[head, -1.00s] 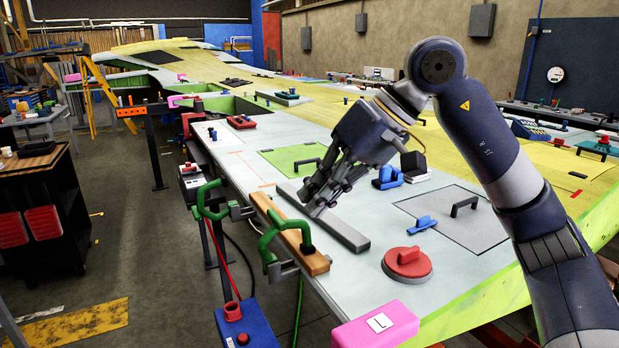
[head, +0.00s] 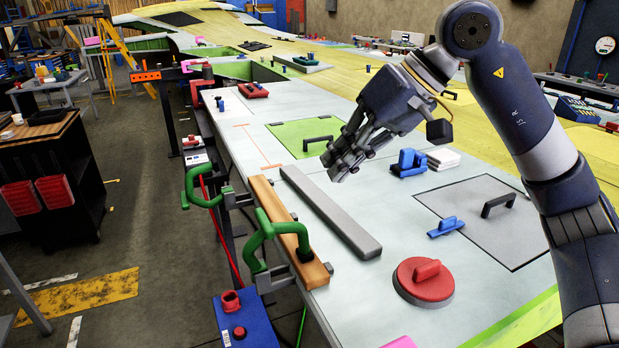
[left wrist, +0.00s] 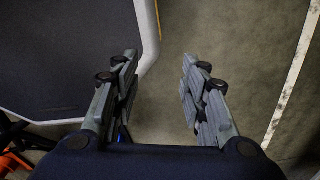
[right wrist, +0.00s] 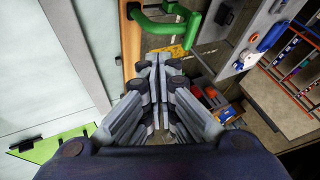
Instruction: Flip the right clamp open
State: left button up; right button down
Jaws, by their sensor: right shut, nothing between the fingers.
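Two green clamps sit along the left edge of the wing table in the head view. The right clamp (head: 262,240) is the nearer one; its green handle arches at the wooden bar (head: 262,199), with a black tip on the bar's near end. The other clamp (head: 205,188) is farther back, its handle out over the floor side. My right gripper (head: 338,166) is shut and empty, above the table beyond the grey bar, apart from both clamps. In the right wrist view its closed fingers (right wrist: 158,65) point toward a green clamp handle. My left gripper (left wrist: 156,80) is open and empty above the floor.
A grey bar (head: 330,212) lies beside the wooden bar. A red round holder (head: 424,282), a small blue handle (head: 446,227) and a grey panel with a black handle (head: 480,233) lie to the right. A blue box (head: 246,322) stands below the edge.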

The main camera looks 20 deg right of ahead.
jog(key=p+x, duration=0.1)
jog(key=x, duration=0.7)
jog(key=shift+w+a+f+p, duration=0.1)
jog(key=shift+a+f+p, duration=0.1)
jog(key=shift+p, duration=0.2)
jog(key=a+p, duration=0.1)
jog(key=a, duration=0.2)
jog(key=shift+w+a+f+p, duration=0.1)
jog(key=shift+p, duration=0.2)
jog(key=shift+a+f, duration=0.1)
jog(key=shift+a, duration=0.45)
pick_arm(q)
jog(key=r, duration=0.2)
jog(key=w+r, duration=0.1)
jog(key=shift+d+r, duration=0.35)
jog(key=shift+d, duration=0.05)
pick_arm(e)
jog(key=shift+d, duration=0.1)
